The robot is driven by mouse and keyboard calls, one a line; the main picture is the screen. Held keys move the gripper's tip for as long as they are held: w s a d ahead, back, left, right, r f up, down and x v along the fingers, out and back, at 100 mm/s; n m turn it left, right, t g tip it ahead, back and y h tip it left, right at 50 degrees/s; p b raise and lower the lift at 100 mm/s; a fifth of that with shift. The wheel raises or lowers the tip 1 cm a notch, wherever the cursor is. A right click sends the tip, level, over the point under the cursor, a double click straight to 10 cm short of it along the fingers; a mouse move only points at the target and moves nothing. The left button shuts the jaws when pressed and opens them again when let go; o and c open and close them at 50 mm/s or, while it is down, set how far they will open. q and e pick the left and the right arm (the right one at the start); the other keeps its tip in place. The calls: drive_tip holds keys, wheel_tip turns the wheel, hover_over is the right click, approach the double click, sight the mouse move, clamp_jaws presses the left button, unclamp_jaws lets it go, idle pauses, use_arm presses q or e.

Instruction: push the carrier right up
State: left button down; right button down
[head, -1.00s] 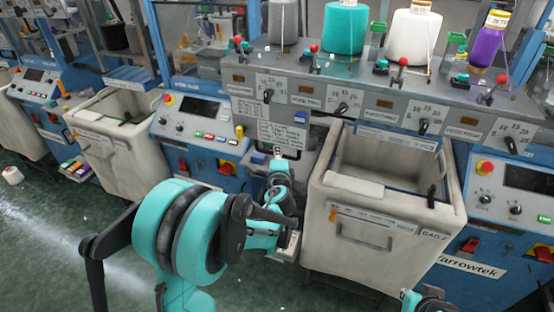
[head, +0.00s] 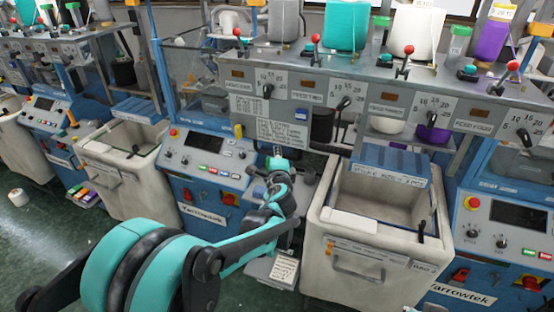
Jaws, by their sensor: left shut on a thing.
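My left arm reaches from the lower left to the gap between a control panel and the right-hand bin. My left gripper (head: 277,157) is small in the view and points away from me, below a white printed notice. It is shut on a small part there, which looks like the carrier; the fingers and wrist hide most of it. Grey parts with dark ends show on both sides of the wrist. I cannot tell how high the carrier stands on its track. My right gripper is not in view.
A beige bin (head: 345,262) marked BAG stands close to the right of my left wrist. A control panel (head: 205,158) is to its left. Above is a grey shelf (head: 375,82) with red-knobbed levers, dials and yarn cones. A printed card (head: 285,268) sits below my forearm.

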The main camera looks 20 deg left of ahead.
use_arm(q)
wheel_tip(320, 180, up, 2)
drive_tip(key=shift+r+p, duration=0.15)
drive_tip(key=shift+p, duration=0.3)
drive_tip(key=shift+w+r, duration=0.1)
drive_tip(key=shift+w, duration=0.05)
drive_tip(key=c, duration=1.6)
unclamp_jaws()
drive_tip(key=shift+o, duration=0.3)
drive_tip(key=shift+r, duration=0.1)
